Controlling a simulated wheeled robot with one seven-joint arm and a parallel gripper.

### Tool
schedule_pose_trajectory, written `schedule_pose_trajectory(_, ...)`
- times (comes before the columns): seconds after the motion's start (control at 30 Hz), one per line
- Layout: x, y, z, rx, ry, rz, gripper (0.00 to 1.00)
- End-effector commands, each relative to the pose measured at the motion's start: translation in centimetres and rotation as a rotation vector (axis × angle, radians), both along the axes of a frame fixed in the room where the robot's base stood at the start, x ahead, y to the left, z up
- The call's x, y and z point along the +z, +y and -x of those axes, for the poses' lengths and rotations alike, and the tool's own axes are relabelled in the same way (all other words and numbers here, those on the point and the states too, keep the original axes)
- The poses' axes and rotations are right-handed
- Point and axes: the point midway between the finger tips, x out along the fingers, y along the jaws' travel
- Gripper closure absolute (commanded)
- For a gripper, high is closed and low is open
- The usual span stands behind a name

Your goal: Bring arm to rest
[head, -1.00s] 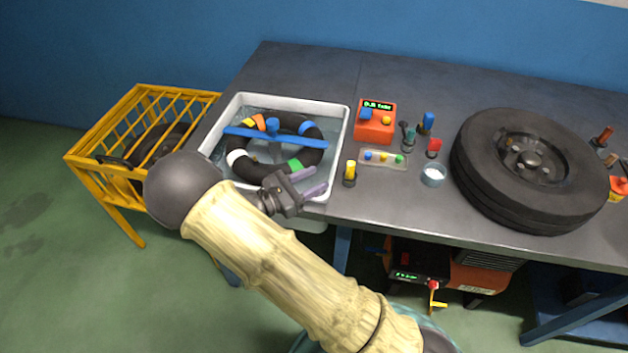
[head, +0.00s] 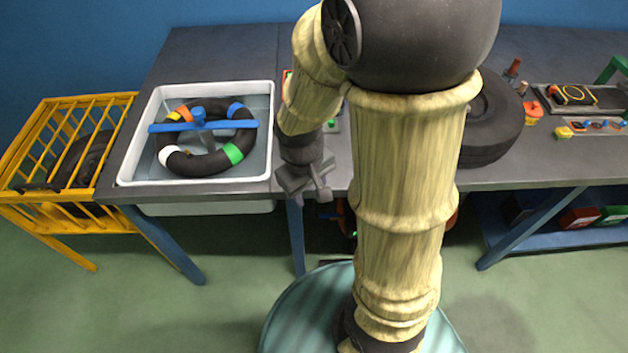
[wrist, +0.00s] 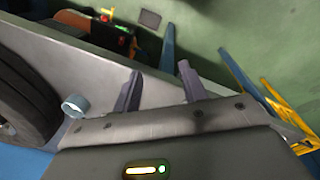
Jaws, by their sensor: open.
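My gripper (head: 318,194) hangs in front of the workbench edge in the head view, just right of the white water basin. My folded arm stands upright in the middle and hides part of the bench. In the wrist view my gripper (wrist: 158,85) has its two fingers spread with nothing between them. The fingers lie across the bench's front edge and the floor beyond.
The basin (head: 125,172) holds a ringed tube under a blue bar (head: 165,127). A yellow cage (head: 62,102) stands left. The wheel (head: 492,125) is partly behind my arm. Bench legs (head: 296,240) stand below; green floor (head: 190,315) is open in front.

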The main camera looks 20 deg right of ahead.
Motion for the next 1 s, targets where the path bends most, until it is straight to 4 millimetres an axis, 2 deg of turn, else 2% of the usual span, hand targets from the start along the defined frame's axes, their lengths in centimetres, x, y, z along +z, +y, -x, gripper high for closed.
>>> schedule_pose_trajectory(0.1,1.8,-0.7,0.4,-0.187,-0.133,-0.088,0.57)
schedule_pose_trajectory(0.23,2.6,-0.9,0.5,-0.279,-0.201,-0.128,0.57)
schedule_pose_trajectory(0.57,2.8,-0.9,0.5,-0.286,-0.206,-0.131,0.57)
schedule_pose_trajectory(0.67,3.9,-0.9,0.5,-0.286,-0.205,-0.131,0.57)
schedule_pose_trajectory(0.9,8.4,-0.9,0.5,-0.285,-0.205,-0.131,0.57)
schedule_pose_trajectory(1.0,9.3,-0.9,0.5,-0.285,-0.204,-0.131,0.57)
